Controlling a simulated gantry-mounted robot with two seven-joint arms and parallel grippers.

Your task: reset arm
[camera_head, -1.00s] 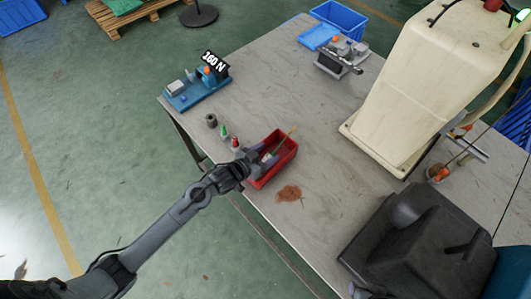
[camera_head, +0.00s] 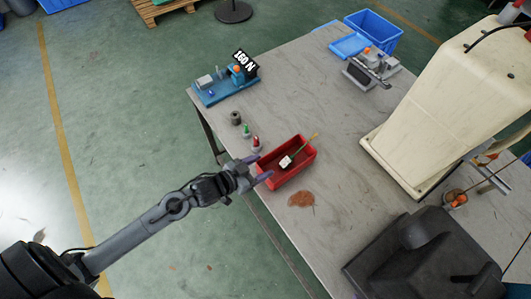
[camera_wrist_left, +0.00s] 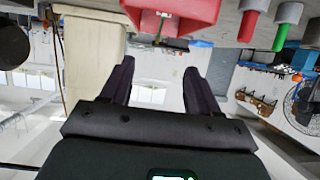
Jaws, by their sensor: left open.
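My left arm comes in from the left in the head view. Its gripper (camera_head: 261,171) is open, with its two dark fingers apart and nothing between them, at the left edge of the red bin (camera_head: 298,181). In the left wrist view the open fingers (camera_wrist_left: 158,85) also show empty, with the red bin (camera_wrist_left: 185,12) at the top of the picture. A white piece with a green and yellow lead (camera_head: 286,161) lies inside the red bin. My right gripper is not in view.
A blue fixture (camera_head: 225,88) with a "160 N" sign stands behind. A cream machine (camera_head: 447,100) and a black block (camera_head: 425,260) stand right. An orange stain (camera_head: 301,199) marks the table.

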